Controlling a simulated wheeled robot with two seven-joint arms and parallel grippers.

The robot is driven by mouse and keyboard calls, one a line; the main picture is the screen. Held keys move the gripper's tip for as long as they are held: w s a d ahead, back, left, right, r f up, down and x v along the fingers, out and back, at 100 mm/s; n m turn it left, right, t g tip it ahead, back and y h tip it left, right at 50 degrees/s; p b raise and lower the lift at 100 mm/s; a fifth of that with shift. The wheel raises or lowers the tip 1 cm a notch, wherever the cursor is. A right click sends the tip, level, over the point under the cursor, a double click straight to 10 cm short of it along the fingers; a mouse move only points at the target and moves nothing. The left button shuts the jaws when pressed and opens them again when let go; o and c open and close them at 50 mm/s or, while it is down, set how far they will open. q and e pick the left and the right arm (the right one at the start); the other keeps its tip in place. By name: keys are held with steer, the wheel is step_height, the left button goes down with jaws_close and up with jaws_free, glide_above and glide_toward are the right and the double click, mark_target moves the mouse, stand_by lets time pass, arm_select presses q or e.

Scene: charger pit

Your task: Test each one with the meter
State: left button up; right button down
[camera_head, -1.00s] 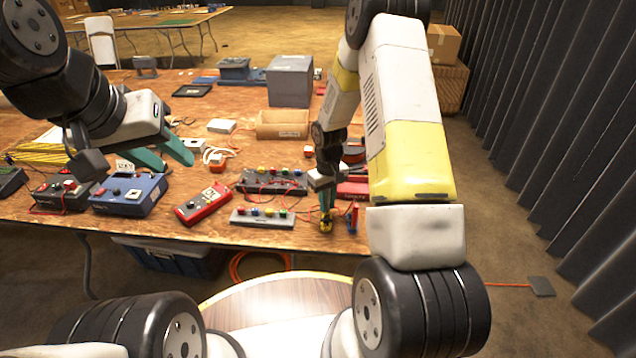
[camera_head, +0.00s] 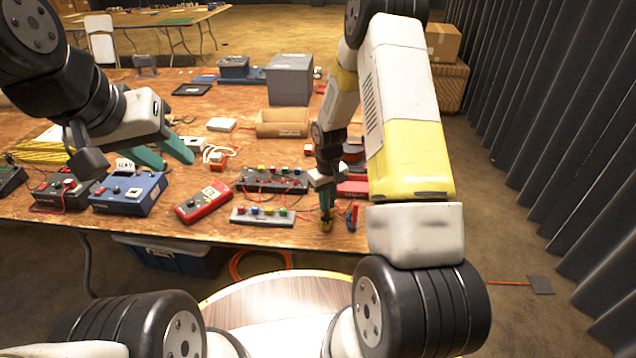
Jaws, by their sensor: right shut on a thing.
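A red meter (camera_head: 204,202) lies on the wooden table near its front edge, with red leads beside it. To its right is a grey strip (camera_head: 262,217) with several coloured pieces on top. A dark board (camera_head: 272,181) with coloured pieces and red wires lies behind the strip. My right gripper (camera_head: 326,216) points down at the table's front right and is shut on a small yellow and dark piece (camera_head: 326,226), mostly hidden by the fingers. My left gripper (camera_head: 168,154) is open and empty, above the table at the left.
A blue box (camera_head: 130,194) and a dark box (camera_head: 60,192) with knobs stand left of the meter. An open cardboard tray (camera_head: 282,130) and a grey box (camera_head: 290,80) stand farther back. Red and blue handles (camera_head: 352,215) lie just right of my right gripper.

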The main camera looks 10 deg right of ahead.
steer(key=shift+f, duration=0.1)
steer(key=c, duration=1)
jaws_free()
steer(key=shift+r, duration=3.8)
